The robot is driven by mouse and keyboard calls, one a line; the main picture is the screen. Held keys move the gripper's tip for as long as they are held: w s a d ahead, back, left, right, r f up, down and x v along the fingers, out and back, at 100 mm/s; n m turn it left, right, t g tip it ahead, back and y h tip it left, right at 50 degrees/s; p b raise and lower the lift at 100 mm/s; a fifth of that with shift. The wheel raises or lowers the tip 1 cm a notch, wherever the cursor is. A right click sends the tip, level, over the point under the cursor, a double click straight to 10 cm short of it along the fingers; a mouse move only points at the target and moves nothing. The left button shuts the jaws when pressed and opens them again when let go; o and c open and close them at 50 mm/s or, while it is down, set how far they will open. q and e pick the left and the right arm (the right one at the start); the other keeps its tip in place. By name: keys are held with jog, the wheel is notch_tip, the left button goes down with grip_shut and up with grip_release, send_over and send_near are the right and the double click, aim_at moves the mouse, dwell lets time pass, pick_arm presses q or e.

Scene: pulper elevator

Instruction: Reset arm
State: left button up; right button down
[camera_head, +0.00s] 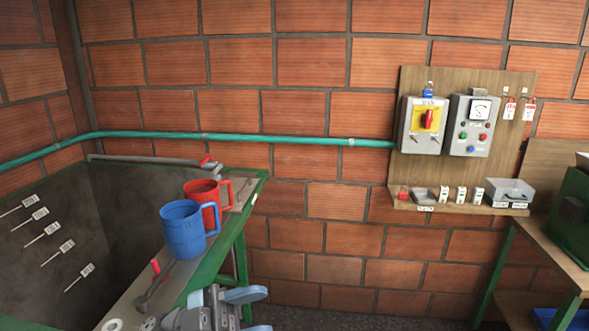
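A grey gripper with pale blue finger pads (250,311) shows at the bottom, left of centre. I take it for my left gripper. Its two pads are apart with nothing visible between them, and its lower part is cut off by the frame edge. It is in front of the green-edged bench (232,222), below the blue mug (184,230) and the red mug (212,196). My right gripper is not in view.
A dark tank (135,205) with tags fills the left. A wooden panel (460,80) carries a switch box (423,140) and control box (483,106). A green machine (572,215) stands right. The middle is clear.

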pick_arm(q)
jog(key=w+a+f+n+t+y, duration=0.2)
jog(key=a+f+n+t+y, duration=0.2)
jog(key=f+n+t+y, duration=0.5)
jog(key=w+a+f+n+t+y, duration=0.1)
jog(key=a+f+n+t+y, duration=0.45)
jog(key=f+n+t, duration=0.65)
jog(key=s+a+f+g+y, duration=0.2)
jog(key=s+f, duration=0.4)
jog(key=f, duration=0.4)
jog(key=s+a+f+n+g+y, duration=0.1)
jog(key=s+f+g+y, duration=0.3)
jog(key=f, duration=0.6)
jog(key=s+a+g, duration=0.1)
jog(key=s+g, duration=0.1)
jog(key=s, duration=0.1)
jog(key=shift+s+a+f+n, duration=0.15)
jog(key=shift+a+f+n, duration=0.1)
jog(key=shift+a+n, duration=0.05)
